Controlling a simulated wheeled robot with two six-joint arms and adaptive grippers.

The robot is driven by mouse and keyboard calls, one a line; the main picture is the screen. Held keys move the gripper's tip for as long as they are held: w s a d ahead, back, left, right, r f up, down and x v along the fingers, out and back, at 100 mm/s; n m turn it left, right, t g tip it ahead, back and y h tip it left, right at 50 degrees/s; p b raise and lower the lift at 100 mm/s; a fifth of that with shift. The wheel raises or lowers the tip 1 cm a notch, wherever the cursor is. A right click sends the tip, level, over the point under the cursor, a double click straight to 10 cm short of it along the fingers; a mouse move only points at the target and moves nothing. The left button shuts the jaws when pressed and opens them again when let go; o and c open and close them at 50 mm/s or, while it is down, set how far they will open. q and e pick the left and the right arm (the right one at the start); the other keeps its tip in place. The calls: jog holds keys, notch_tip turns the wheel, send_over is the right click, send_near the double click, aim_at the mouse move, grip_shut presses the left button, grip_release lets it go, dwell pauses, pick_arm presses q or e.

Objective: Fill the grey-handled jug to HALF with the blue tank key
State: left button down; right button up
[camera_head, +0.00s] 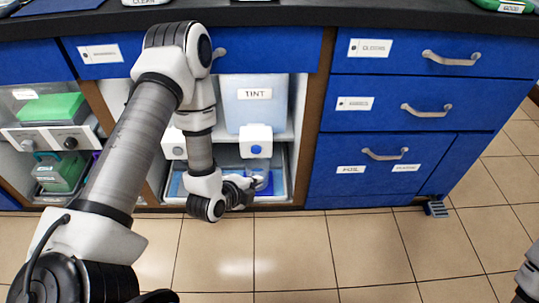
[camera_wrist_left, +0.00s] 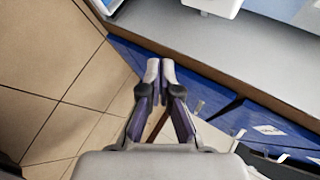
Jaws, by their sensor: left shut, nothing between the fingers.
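The tank marked TINT (camera_head: 257,105) stands in the open middle cabinet. Below it is a white tap block with a round blue key (camera_head: 256,149). A small blue vessel (camera_head: 265,183) shows low under the tap, partly hidden by my left gripper; its handle colour and fill level cannot be made out. My left gripper (camera_head: 254,184) is low at the cabinet front, below the blue key. In the left wrist view its fingers (camera_wrist_left: 160,66) are together and empty, with floor and cabinet edge behind them. My right gripper is not in view.
A left bay holds a tank with green contents (camera_head: 50,108) and a green container (camera_head: 58,172) below. Blue drawers with handles (camera_head: 427,109) stand to the right. A grey pedal-like piece (camera_head: 436,209) sits at the cabinet foot. The tiled floor (camera_head: 300,248) in front is clear.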

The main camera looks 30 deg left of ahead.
aim_at(256, 150)
pick_arm(q)
jog(key=shift+w+a+f+b, duration=0.15)
jog(key=shift+f+b, duration=0.2)
jog(key=shift+f, duration=0.2)
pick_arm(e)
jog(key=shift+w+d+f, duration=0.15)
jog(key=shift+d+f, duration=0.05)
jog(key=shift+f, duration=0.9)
pick_arm(q)
jog(key=w+a, duration=0.4)
jog(key=w, duration=0.3)
jog(key=shift+w+a, duration=0.15)
jog(key=shift+a, duration=0.15)
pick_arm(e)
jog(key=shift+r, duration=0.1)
